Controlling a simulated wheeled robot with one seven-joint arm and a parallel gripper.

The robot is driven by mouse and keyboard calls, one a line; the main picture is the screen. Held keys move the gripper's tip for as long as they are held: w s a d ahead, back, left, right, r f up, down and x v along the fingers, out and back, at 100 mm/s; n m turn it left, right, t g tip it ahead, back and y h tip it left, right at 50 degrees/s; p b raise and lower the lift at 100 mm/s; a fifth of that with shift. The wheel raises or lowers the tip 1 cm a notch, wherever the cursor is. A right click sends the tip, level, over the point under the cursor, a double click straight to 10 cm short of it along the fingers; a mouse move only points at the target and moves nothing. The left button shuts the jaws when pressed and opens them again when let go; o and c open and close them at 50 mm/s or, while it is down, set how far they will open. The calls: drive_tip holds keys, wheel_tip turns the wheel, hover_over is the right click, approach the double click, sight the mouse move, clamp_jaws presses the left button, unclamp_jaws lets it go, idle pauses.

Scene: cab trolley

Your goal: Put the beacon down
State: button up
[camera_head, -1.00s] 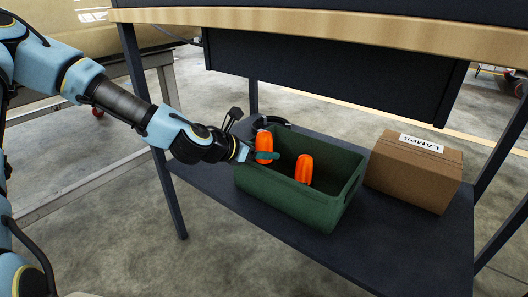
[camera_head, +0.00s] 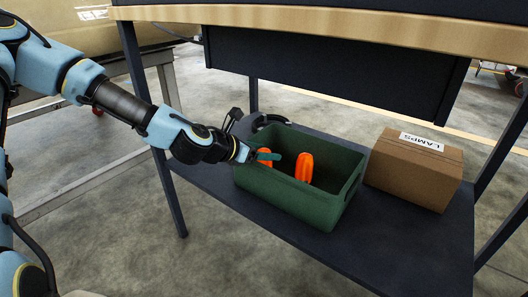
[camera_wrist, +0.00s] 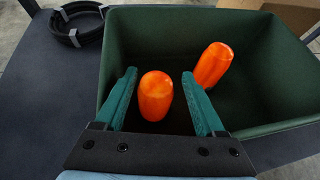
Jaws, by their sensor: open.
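Two orange beacons are inside the green crate (camera_head: 290,205). The left beacon (camera_head: 262,170) is low in the crate, partly hidden by a finger and the crate's wall. In the wrist view this beacon (camera_wrist: 155,96) shows between the two spread fingers, with gaps on both sides. The other beacon (camera_head: 304,167) stands to the right; the wrist view shows it (camera_wrist: 213,65) beyond the right finger. My gripper (camera_head: 266,156) is open at the crate's left part, above or around the left beacon. The beacon's base is hidden.
The crate stands on a dark lower shelf (camera_head: 400,240). A cardboard box labelled LAMPS (camera_head: 410,172) is to its right. A black coil (camera_wrist: 76,24) lies beside the crate. The wooden tabletop (camera_head: 320,22) and a dark panel (camera_head: 330,75) hang above.

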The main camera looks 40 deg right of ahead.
drive_tip(key=p+v, duration=0.5)
drive_tip(key=v, duration=0.7)
drive_tip(key=shift+r+p, duration=0.35)
drive_tip(key=w+a+f+m+y, duration=0.2)
drive_tip(key=a+f+m+y, duration=0.15)
drive_tip(key=a+m, duration=0.4)
drive_tip(key=w+a+f+m+y, duration=0.25)
drive_tip(key=a+m+y, duration=0.2)
drive_tip(key=a, duration=0.65)
drive_tip(key=a+r+m+y, duration=0.2)
drive_tip(key=a+r+m, duration=0.2)
drive_tip(key=a+r, duration=0.2)
drive_tip(key=a+r+m+t+y, duration=0.1)
drive_tip(key=a+r+m, duration=0.3)
drive_tip(key=a, duration=0.7)
drive_tip(key=shift+w+r+y, duration=0.2)
drive_tip(key=shift+r+y, duration=0.3)
drive_tip(key=shift+r, duration=0.4)
